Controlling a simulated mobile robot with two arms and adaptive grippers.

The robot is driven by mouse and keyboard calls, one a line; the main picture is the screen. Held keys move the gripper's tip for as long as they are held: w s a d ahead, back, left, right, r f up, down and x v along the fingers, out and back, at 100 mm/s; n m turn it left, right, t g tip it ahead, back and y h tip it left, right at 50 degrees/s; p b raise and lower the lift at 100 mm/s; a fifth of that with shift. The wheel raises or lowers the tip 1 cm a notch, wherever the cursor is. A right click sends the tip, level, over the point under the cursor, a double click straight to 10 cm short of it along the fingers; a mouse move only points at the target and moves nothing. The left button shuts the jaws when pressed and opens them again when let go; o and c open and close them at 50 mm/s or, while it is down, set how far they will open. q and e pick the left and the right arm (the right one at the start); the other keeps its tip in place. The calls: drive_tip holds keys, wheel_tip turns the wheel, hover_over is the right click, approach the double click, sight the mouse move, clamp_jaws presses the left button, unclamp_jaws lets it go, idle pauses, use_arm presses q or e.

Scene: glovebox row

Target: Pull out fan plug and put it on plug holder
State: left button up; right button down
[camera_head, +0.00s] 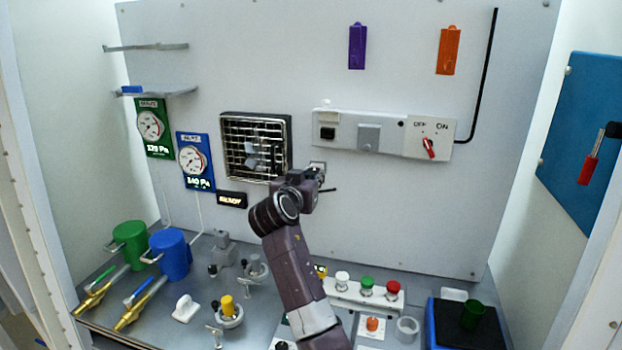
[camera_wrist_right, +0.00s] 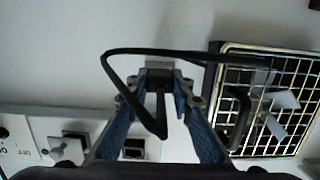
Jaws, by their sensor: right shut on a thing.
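The fan (camera_head: 255,147) sits behind a wire grille in the back wall; it also shows at the right of the right wrist view (camera_wrist_right: 268,100). My right gripper (camera_head: 317,173) is at the wall, just right of and below the fan. In the right wrist view its fingers (camera_wrist_right: 160,88) are shut on the dark fan plug (camera_wrist_right: 160,104). A black cable (camera_wrist_right: 150,52) loops from the plug towards the fan. A small grey block (camera_wrist_right: 159,70), likely the plug holder, is at the fingertips; I cannot tell whether the plug is seated in it. My left gripper is out of view.
A white panel (camera_head: 345,133) with a black socket (camera_head: 327,132) and a red OFF/ON switch (camera_head: 429,148) is above right of the gripper. Below, the bench holds valves, coloured buttons (camera_head: 367,287) and a blue scale-like box (camera_head: 445,325).

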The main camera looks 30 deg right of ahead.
drive_tip(key=shift+d+r, duration=0.1)
drive_tip(key=shift+d, duration=0.05)
drive_tip(key=c, duration=1.6)
unclamp_jaws()
drive_tip(key=shift+w+d, duration=0.1)
drive_tip(key=shift+a, duration=0.2)
drive_tip(key=v, duration=1.1)
drive_tip(key=shift+s+a, duration=0.25)
drive_tip(key=shift+s, duration=0.1)
